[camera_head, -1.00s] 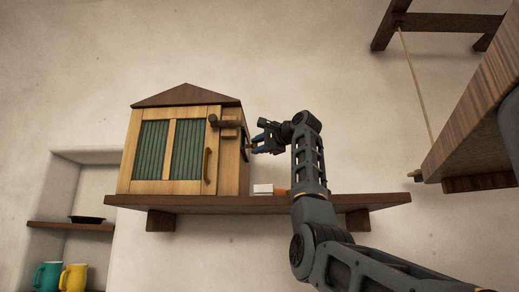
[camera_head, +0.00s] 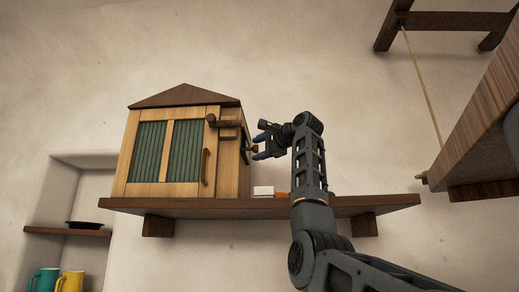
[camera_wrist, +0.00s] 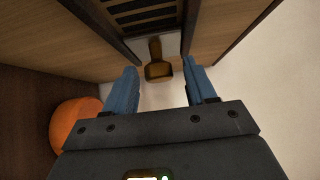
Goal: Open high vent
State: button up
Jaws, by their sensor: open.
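A wooden cabinet (camera_head: 188,150) with a peaked roof and green ribbed door panels stands on a high shelf. On its right side is a small knob (camera_head: 255,149). In the wrist view, dark vent slats (camera_wrist: 145,15) show at the top, with the brownish knob (camera_wrist: 158,70) just below them. My gripper (camera_head: 259,147) is at the cabinet's right side, close to the knob. In the wrist view, its blue fingers (camera_wrist: 163,88) are spread apart, with the knob ahead between them. I see no contact. The fingers partly overlap the side in the head view.
The shelf (camera_head: 350,203) carries a white block (camera_head: 263,191) and an orange object (camera_head: 283,195), which also shows beside my gripper in the wrist view (camera_wrist: 75,122). A wooden beam (camera_head: 480,110) and cord (camera_head: 420,85) are at right. Mugs (camera_head: 70,283) stand lower left.

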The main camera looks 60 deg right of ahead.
jog(key=b+v, duration=0.2)
jog(key=v, duration=0.5)
jog(key=shift+s+b, duration=0.4)
jog(key=shift+a+f, duration=0.1)
jog(key=shift+a, duration=0.05)
